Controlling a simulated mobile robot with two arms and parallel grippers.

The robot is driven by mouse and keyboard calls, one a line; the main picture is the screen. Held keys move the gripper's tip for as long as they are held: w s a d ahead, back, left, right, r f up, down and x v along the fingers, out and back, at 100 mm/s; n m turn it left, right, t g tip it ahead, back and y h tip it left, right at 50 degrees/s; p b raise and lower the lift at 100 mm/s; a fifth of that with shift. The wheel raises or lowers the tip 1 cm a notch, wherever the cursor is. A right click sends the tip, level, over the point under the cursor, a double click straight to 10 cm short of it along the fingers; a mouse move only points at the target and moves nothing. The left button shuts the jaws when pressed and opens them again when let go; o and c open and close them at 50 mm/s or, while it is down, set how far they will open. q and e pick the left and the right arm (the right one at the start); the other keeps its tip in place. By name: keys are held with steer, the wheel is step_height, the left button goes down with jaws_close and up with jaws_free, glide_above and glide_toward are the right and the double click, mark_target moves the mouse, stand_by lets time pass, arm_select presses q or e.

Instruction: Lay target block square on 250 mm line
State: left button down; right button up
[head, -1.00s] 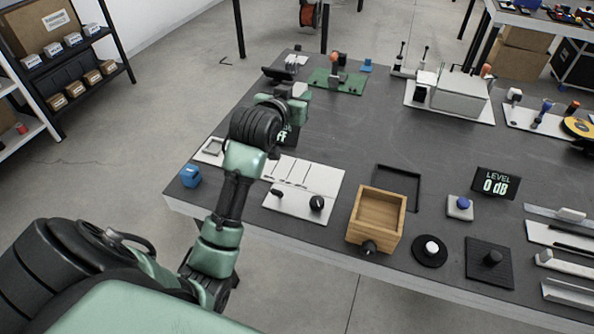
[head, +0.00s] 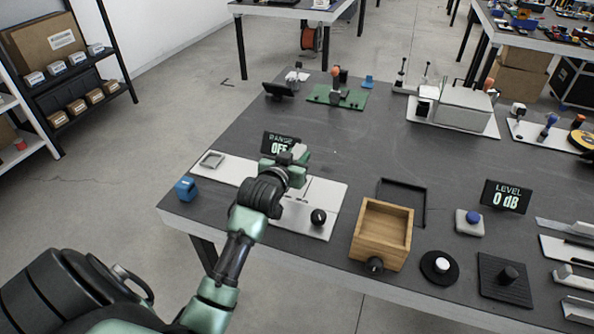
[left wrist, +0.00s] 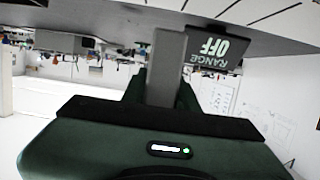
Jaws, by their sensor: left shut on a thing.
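My left gripper (head: 294,158) is over the white board (head: 330,191) at the table's front left. It is shut on a small light-grey block (head: 300,152), the target block. In the left wrist view a grey upright piece (left wrist: 165,65) stands at the jaws; I take it to be the block. The board carries thin dark lines (head: 308,188), partly hidden by my arm; no line's label is readable. Whether the block touches the board is not clear. The range display (head: 281,143) behind reads OFF; it also shows upside down in the left wrist view (left wrist: 212,48). My right gripper is out of view.
A black knob (head: 319,217) and a square grey frame (head: 212,160) are on the board. A wooden box (head: 382,235) stands to the right.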

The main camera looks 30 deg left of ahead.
arm_select(q)
steer(key=shift+f, duration=2.25)
steer(key=shift+f, duration=0.15)
steer(key=c, duration=1.1)
jaws_free()
steer(key=v, duration=1.2)
